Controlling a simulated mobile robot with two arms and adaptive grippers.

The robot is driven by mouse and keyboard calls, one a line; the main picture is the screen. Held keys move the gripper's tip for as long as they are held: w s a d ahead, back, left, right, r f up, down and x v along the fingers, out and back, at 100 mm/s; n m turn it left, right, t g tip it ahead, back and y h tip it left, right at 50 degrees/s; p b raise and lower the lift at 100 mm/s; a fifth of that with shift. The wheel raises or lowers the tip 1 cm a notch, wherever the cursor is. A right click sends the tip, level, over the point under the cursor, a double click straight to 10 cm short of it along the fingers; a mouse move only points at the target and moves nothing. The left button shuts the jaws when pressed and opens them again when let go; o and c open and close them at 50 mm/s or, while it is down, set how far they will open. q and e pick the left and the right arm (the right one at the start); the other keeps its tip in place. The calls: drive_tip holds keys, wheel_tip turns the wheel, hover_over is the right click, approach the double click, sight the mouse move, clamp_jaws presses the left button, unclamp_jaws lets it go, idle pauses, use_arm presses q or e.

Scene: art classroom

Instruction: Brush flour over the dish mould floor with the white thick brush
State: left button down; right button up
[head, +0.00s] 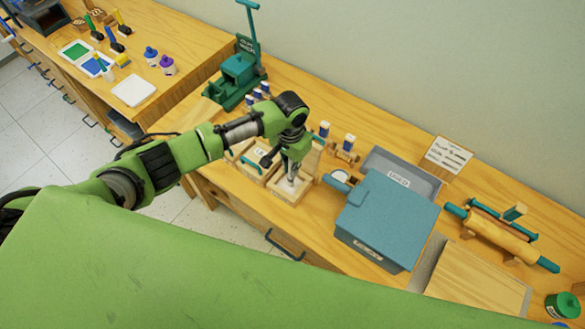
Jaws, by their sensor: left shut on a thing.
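My left gripper (291,168) comes in from the left over the bench and points down at a small pale wooden box (302,193), which looks like the dish mould. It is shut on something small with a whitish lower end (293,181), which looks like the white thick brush. The fingers hide most of it, and I cannot tell whether its end touches the mould floor. A second light wooden tray (250,171) with a label stands just left of the mould. I cannot make out flour. My right gripper is not in view.
A blue-grey lidded box (388,220) stands right of the mould, with a grey bin (405,173) behind it. A rolling pin (500,235) on a stand is at the right. A green press (238,72) stands at the back left. Small jars (349,141) stand behind the mould.

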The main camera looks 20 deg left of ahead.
use_arm(q)
drive_tip(key=shift+a, duration=0.2)
drive_tip(key=shift+w+a, duration=0.15)
drive_tip(key=shift+a, duration=0.15)
drive_tip(key=shift+a, duration=0.15)
drive_tip(key=shift+w+a, duration=0.2)
drive_tip(key=shift+a, duration=0.1)
drive_tip(key=shift+d, duration=0.1)
drive_tip(key=shift+s+d, duration=0.25)
drive_tip(key=shift+d, duration=0.25)
drive_tip(key=shift+d, duration=0.1)
drive_tip(key=shift+s+d, duration=0.1)
drive_tip(key=shift+d, duration=0.2)
drive_tip(key=shift+d, duration=0.15)
